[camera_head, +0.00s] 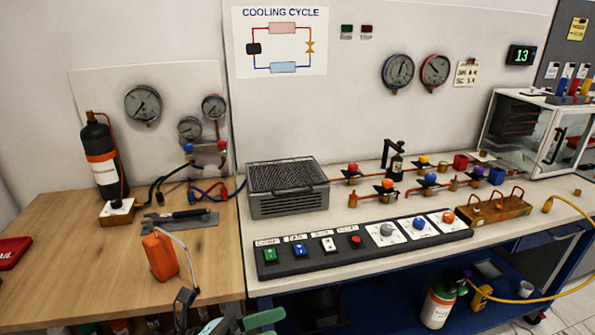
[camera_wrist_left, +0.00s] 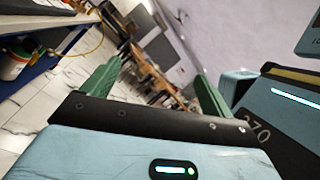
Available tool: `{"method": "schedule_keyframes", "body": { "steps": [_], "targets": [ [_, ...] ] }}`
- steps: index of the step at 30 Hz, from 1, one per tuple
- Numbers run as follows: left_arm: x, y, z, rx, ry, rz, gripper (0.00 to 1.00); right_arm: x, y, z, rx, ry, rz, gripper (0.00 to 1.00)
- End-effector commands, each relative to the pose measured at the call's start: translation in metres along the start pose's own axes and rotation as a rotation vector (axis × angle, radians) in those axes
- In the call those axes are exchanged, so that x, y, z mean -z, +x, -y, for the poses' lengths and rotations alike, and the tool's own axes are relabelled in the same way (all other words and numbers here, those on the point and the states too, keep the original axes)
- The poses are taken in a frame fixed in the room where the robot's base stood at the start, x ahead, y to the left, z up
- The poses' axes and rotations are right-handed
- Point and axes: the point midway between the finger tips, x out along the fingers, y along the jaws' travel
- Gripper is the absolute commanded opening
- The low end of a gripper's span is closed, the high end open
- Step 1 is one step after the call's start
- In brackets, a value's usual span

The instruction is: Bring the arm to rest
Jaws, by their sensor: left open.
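My left gripper (camera_head: 238,322) shows at the bottom edge of the head view, its green fingers in front of the gap between the wooden bench and the white-topped rig. In the left wrist view the left gripper (camera_wrist_left: 158,90) has its two green fingers wide apart, with nothing between them. It is open and empty, and points across the room. Most of the left arm is out of the head view. My right gripper is in neither view.
The wooden bench (camera_head: 50,285) holds an orange device (camera_head: 160,255) with a grey wand near the gripper, and a black cylinder (camera_head: 103,160). A black button panel (camera_head: 330,258) edges the rig. A yellow hose (camera_head: 575,285) hangs at right. Tiled floor (camera_wrist_left: 60,105) shows in the wrist view.

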Motion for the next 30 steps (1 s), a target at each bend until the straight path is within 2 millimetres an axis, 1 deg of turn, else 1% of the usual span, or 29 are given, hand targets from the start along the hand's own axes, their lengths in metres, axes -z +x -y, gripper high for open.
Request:
{"method": "schedule_keyframes", "body": {
  "steps": [1, 5, 8, 11, 14, 15, 17, 18, 19, 20, 21, 23, 24, 27, 30],
  "targets": [
    [0.002, -0.004, -0.002, -0.035, -0.123, 0.091, 0.86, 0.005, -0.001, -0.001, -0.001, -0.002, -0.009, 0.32],
    [0.011, -0.025, -0.018, -0.129, -0.445, 0.325, 0.86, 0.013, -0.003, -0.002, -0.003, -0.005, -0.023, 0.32],
    [0.024, -0.048, -0.032, -0.201, -0.693, 0.508, 0.86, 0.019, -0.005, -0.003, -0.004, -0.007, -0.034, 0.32],
    [0.047, -0.078, -0.045, -0.271, -0.942, 0.696, 0.86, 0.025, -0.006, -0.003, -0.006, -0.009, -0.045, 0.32],
    [0.079, -0.111, -0.054, -0.338, -1.185, 0.892, 0.86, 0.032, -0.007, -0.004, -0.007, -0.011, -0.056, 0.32],
    [0.094, -0.125, -0.056, -0.362, -1.282, 0.973, 0.86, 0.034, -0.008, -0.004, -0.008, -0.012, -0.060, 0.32],
    [0.119, -0.147, -0.057, -0.402, -1.421, 1.099, 0.86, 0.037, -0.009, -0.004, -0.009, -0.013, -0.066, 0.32],
    [0.138, -0.162, -0.056, -0.427, -1.513, 1.184, 0.86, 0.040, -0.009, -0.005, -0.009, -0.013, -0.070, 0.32],
    [0.152, -0.172, -0.054, -0.444, -1.580, 1.251, 0.86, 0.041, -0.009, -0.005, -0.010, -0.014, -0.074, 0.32],
    [0.167, -0.183, -0.052, -0.462, -1.646, 1.317, 0.86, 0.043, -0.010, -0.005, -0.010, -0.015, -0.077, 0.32],
    [0.187, -0.197, -0.047, -0.485, -1.729, 1.407, 0.86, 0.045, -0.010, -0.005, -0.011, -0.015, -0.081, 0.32],
    [0.216, -0.216, -0.037, -0.515, -1.840, 1.536, 0.86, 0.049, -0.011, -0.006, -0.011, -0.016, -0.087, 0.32],
    [0.234, -0.226, -0.030, -0.532, -1.904, 1.616, 0.86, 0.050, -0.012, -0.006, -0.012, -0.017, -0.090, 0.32],
    [0.270, -0.246, -0.012, -0.566, -2.022, 1.780, 0.86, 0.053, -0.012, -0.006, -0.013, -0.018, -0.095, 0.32],
    [0.293, -0.258, 0.001, -0.586, -2.093, 1.890, 0.86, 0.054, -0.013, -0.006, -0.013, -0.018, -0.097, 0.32]
  ]
}}
